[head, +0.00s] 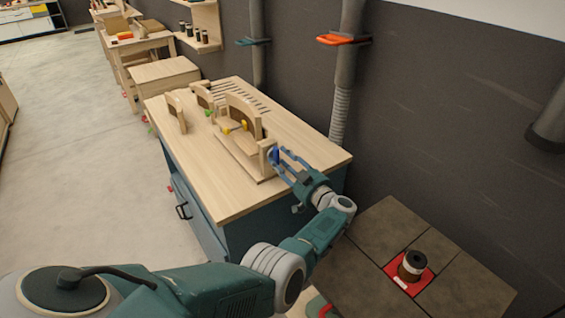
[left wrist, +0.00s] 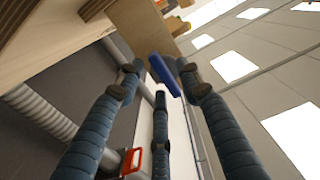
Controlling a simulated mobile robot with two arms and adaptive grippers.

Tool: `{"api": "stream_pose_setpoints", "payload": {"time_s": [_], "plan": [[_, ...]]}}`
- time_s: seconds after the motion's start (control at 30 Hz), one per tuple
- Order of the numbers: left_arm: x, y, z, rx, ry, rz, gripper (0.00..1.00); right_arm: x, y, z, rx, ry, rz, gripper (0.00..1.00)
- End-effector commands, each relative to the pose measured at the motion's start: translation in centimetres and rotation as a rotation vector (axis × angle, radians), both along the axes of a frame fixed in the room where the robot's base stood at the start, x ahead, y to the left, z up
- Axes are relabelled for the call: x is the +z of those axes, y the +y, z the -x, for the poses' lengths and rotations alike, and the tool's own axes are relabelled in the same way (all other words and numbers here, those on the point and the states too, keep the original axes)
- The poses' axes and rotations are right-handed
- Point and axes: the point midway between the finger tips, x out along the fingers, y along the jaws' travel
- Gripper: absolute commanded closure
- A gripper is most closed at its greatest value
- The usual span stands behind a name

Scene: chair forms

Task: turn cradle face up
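A pale wooden fixture (head: 238,155) with a flat base and upright curved wooden pieces lies on the workbench; I take it to be the cradle, but which side is its face I cannot tell. A blue handle (head: 276,155) sticks out at its right end, beside a small upright wooden plate (head: 265,158). My left gripper (head: 280,157) is at this handle, with its fingers spread. In the left wrist view the blue handle (left wrist: 165,75) lies between the spread fingertips (left wrist: 158,78), with a wooden board behind it; contact cannot be told. My right gripper is not in view.
The workbench top (head: 210,195) is clear at its front; slots run along its back. More wooden pieces (head: 176,112) stand at its far left. A dark wall with grey pipes (head: 345,70) is close behind. A tiled table (head: 385,235) with a jar (head: 412,265) stands at right.

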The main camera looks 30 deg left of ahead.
Motion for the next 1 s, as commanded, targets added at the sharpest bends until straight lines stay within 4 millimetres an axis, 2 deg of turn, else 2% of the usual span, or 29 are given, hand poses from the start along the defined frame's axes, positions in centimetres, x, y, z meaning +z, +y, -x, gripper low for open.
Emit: {"api": "stream_pose_setpoints", "payload": {"time_s": [0.13,0.3,0.67,1.0], "plan": [[0.04,0.0,0.01,0.0,0.0,0.0,0.66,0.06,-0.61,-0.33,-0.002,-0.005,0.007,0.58],[0.03,0.0,0.01,0.0,0.0,0.0,0.99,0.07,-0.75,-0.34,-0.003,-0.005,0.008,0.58],[0.02,-0.03,0.01,0.0,0.006,-0.003,1.0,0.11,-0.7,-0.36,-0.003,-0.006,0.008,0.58],[-0.01,0.0,0.08,0.001,0.087,-0.035,1.0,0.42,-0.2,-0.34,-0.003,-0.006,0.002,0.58]]}}
